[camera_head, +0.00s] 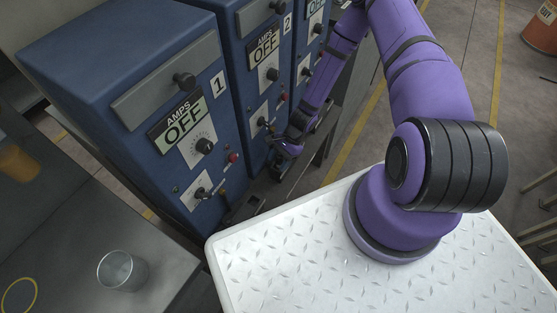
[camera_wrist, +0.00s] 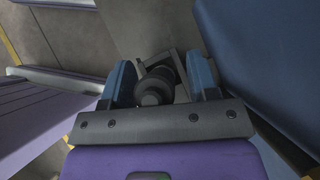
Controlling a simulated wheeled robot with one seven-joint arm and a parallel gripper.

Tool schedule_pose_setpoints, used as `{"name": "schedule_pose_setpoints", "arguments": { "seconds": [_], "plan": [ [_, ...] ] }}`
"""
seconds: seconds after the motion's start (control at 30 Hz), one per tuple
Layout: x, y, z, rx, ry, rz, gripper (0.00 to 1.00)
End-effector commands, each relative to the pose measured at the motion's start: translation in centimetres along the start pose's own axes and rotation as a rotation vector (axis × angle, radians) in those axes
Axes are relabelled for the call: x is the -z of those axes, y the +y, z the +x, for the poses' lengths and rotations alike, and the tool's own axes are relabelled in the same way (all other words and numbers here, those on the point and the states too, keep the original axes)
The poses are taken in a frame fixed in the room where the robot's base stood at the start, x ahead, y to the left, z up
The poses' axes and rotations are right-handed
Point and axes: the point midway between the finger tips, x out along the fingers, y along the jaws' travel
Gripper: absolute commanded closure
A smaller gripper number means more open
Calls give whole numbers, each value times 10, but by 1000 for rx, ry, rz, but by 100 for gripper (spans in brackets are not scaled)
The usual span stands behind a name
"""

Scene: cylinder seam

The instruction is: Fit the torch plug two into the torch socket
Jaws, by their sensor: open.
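My gripper (camera_head: 284,150) is low in front of the blue cabinet marked 2. In the wrist view its two blue fingers stand apart, with the gripper opening (camera_wrist: 162,68) around a dark round stepped part (camera_wrist: 153,87), which looks like the torch plug. The part sits between the fingers, in or against a dark square bracket (camera_wrist: 178,62). I cannot tell whether a finger touches it. In the head view this area is small and dark. A dark fitting (camera_head: 262,121) on the front of cabinet 2 may be the torch socket; I cannot be sure.
Blue cabinet 1 (camera_head: 110,75) and blue cabinet 2 (camera_head: 238,60) stand in a row, both showing AMPS OFF, with knobs jutting from their fronts. An orange bin (camera_head: 540,32) stands far right.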

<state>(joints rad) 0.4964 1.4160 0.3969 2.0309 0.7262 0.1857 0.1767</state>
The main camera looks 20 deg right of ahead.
Motion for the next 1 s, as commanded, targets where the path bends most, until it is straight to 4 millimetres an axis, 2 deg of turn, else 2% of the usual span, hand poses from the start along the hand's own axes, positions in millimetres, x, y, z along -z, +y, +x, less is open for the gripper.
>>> {"name": "schedule_pose_setpoints", "arguments": {
  "seconds": [0.13,0.27,0.7,0.9,1.0],
  "plan": [
    [0,0,-4,0,0,-1,46],
    [0,-1,-18,2,2,-1,46],
    [0,0,-92,1,1,-1,46],
    [-1,-1,-114,1,-1,-2,46],
    [0,0,-118,0,-1,-1,46]
  ]
}}
